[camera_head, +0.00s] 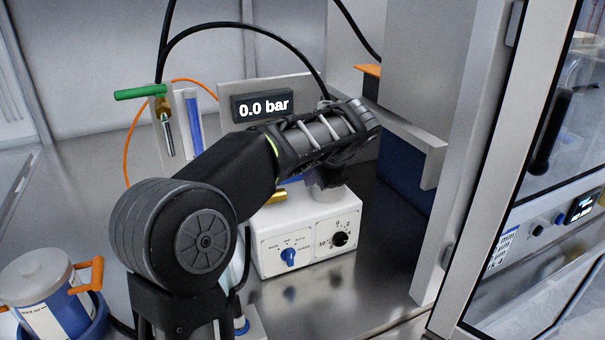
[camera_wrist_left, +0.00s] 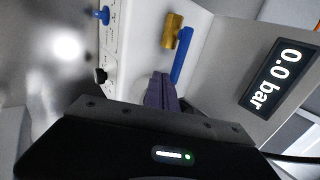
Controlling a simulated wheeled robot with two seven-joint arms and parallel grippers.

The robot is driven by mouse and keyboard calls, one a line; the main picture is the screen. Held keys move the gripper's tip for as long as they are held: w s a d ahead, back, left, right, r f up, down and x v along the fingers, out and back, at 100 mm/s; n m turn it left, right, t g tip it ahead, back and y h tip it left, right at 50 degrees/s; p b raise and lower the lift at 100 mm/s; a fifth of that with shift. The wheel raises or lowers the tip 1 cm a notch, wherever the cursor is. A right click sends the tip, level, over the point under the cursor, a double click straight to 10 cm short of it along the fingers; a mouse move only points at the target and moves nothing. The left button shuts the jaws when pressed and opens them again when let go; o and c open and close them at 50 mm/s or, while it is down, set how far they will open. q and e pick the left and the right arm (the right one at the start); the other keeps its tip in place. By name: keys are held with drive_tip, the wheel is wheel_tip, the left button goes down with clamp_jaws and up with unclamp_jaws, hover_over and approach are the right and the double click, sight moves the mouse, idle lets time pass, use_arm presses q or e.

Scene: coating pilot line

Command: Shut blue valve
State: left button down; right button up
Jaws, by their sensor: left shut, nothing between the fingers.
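The blue valve has a brass body and a blue lever (camera_wrist_left: 182,56). In the left wrist view the lever slants beside the brass body (camera_wrist_left: 172,31), and its lower end lies close to my fingertips. In the head view only a bit of the brass body (camera_head: 277,196) and a sliver of the blue lever show behind my left arm. My left gripper (camera_head: 328,182) is shut and empty above the white box, partly hidden by my wrist. Its closed fingers (camera_wrist_left: 162,90) also show in the wrist view; I cannot tell whether they touch the lever. My right gripper is not in view.
The white control box (camera_head: 308,250) carries a blue knob (camera_head: 289,257) and a black knob (camera_head: 340,239). A display (camera_head: 263,105) reads 0.0 bar. A green-handled valve (camera_head: 141,92) is at left. A blue-white canister (camera_head: 45,290) stands front left. A metal frame (camera_head: 470,160) bounds the right.

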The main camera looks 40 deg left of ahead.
use_arm(q)
drive_tip(key=a, duration=0.1)
drive_tip(key=w+a+f+p, duration=0.1)
drive_tip(key=a, duration=0.1)
drive_tip(key=w+a+f, duration=0.1)
drive_tip(key=shift+w+a+f+p, duration=0.15)
drive_tip(key=shift+a+f+p, duration=0.1)
drive_tip(key=shift+p, duration=0.05)
